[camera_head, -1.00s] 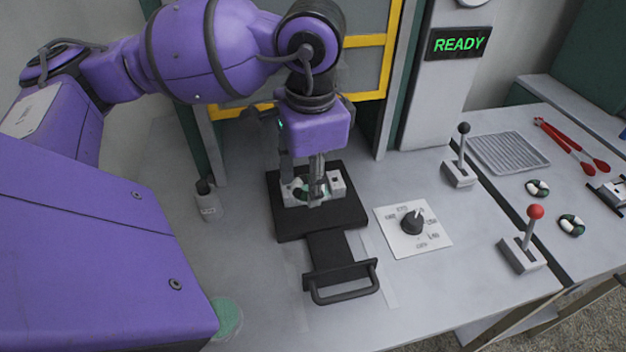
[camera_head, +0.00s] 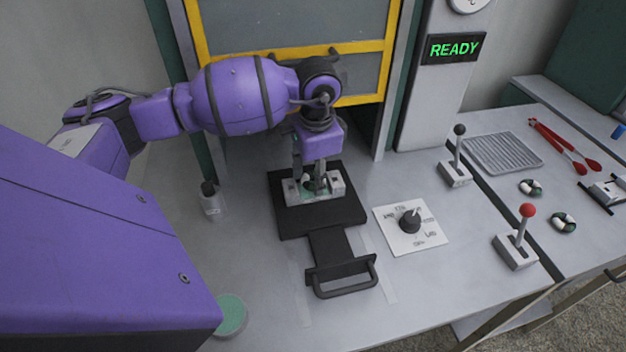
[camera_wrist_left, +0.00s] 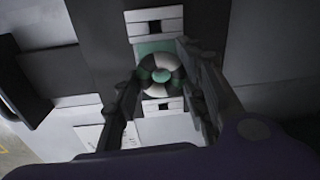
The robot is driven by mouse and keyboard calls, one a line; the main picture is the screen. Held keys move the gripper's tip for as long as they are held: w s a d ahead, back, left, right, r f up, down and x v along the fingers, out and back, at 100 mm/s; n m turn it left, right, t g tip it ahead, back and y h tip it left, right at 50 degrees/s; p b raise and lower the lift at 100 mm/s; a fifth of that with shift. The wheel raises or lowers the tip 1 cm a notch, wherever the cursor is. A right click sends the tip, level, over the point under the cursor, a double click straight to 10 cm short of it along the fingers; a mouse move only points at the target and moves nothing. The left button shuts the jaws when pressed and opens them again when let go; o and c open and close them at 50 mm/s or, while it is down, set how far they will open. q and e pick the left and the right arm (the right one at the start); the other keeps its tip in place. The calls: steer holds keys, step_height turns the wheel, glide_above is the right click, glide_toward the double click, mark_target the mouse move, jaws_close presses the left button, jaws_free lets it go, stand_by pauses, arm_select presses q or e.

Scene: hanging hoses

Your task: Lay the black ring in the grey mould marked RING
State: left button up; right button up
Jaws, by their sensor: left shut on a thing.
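My left gripper (camera_head: 313,184) points down at the grey mould (camera_head: 336,184) on the black sled. It is shut on a ring (camera_wrist_left: 150,64) with black and whitish segments, which shows between the fingers in the left wrist view. A green surface of the mould (camera_wrist_left: 162,105) shows behind and through the ring. I cannot tell whether the ring touches the mould. In the head view the fingers largely hide the ring. No RING lettering is legible. My right gripper is not in view.
The sled plate (camera_head: 345,217) has a black handle (camera_head: 342,278) in front. A dial (camera_head: 410,222), two levers and a small bottle (camera_head: 211,200) stand around it. Two other black-and-white rings (camera_head: 530,188) lie at the right. A yellow-framed guard rises behind.

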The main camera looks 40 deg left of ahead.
arm_select(q)
steer(key=shift+s+d+f, duration=0.2)
steer(key=shift+s+f, duration=0.1)
steer(key=shift+f, duration=0.2)
steer(key=shift+s+d+f, duration=0.15)
steer(key=shift+s+f, duration=0.15)
steer(key=shift+f, duration=0.3)
steer(key=shift+c, duration=0.9)
steer(key=shift+f+b, duration=0.4)
steer(key=shift+f, duration=0.1)
jaws_close()
steer(key=o, duration=0.9)
jaws_free()
steer(key=shift+f, duration=0.15)
steer(key=o, duration=0.4)
steer(key=shift+w, duration=0.25)
steer(key=shift+c, duration=0.2)
steer(key=shift+w+a+r, duration=0.15)
steer(key=shift+r, duration=0.2)
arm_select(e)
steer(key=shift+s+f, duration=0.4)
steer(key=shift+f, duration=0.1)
arm_select(q)
steer(key=shift+r, duration=0.1)
